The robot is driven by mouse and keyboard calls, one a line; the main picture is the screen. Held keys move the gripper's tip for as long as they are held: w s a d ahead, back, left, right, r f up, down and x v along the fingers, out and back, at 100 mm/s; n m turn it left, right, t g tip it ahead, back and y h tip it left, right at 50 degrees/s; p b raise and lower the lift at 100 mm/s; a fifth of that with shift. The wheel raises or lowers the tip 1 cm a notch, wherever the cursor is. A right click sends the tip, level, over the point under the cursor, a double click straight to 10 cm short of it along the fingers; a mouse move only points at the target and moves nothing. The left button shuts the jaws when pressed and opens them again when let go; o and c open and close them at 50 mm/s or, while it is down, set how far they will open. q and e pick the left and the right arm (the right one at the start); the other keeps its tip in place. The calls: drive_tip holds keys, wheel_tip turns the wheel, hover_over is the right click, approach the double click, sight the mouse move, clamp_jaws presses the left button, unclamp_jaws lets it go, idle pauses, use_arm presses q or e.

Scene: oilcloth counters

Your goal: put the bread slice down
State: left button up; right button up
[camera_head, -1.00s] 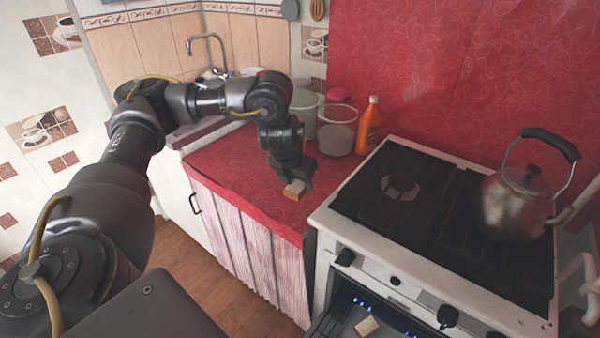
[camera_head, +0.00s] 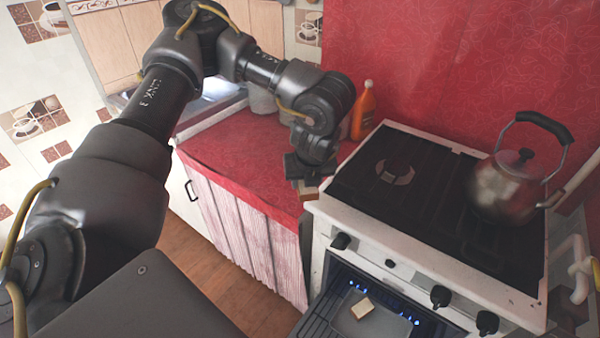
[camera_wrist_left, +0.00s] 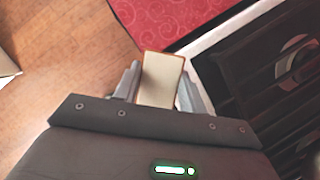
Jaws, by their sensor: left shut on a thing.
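A bread slice (camera_wrist_left: 160,79) is held between the two fingers of my left gripper (camera_wrist_left: 157,92) in the left wrist view. It is pale with a brown crust along its top edge. In the head view my left gripper (camera_head: 306,183) is above the front right corner of the red counter, by the stove's left edge, and only a little of the bread slice (camera_head: 309,192) shows below it. A second bread slice (camera_head: 362,308) lies on a tray (camera_head: 345,306) in the open oven. My right gripper is not in view.
The stove (camera_head: 400,256) has a metal kettle (camera_head: 505,190) on its right side. An orange bottle (camera_head: 363,112) stands at the back of the red counter (camera_head: 235,150), beside containers partly hidden by my arm. The counter's middle is clear. Wooden floor (camera_head: 215,265) lies in front.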

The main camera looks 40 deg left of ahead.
use_arm(q)
drive_tip(key=s+d+r+n+g+h, duration=0.1)
drive_tip(key=d+n, duration=0.4)
drive_tip(key=n, duration=0.8)
drive_tip(key=s+d+r+n+g+h, duration=0.2)
drive_tip(key=s+d+n+g, duration=0.3)
drive_tip(key=n, duration=0.8)
drive_tip(key=shift+s+d+r+n+g, duration=0.15)
drive_tip(key=shift+d+r+n+g, duration=0.2)
drive_tip(key=shift+g, duration=0.45)
